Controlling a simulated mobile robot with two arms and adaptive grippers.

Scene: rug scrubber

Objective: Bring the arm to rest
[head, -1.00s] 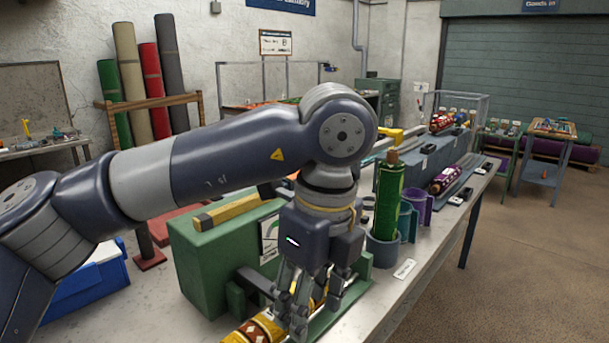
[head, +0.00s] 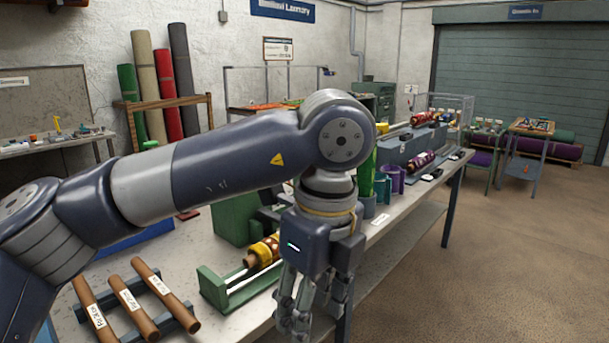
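My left arm (head: 230,155) comes in from the left and bends down at the elbow. My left gripper (head: 315,312) hangs fingers down at the bench's front edge, with a gap between its fingers and nothing seen in them. A patterned yellow and red roll (head: 262,252) lies in a green cradle (head: 213,287) on the bench, left of and behind the gripper, apart from it. The roll's right end is hidden behind the gripper. My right gripper is not in view.
The grey bench (head: 405,212) runs from lower left to back right. Several labelled brown rolls (head: 132,308) lie on a rack at front left. A green box (head: 233,220), a green roll (head: 366,175) and purple cups (head: 392,180) stand behind the arm. Floor (head: 500,265) at right is clear.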

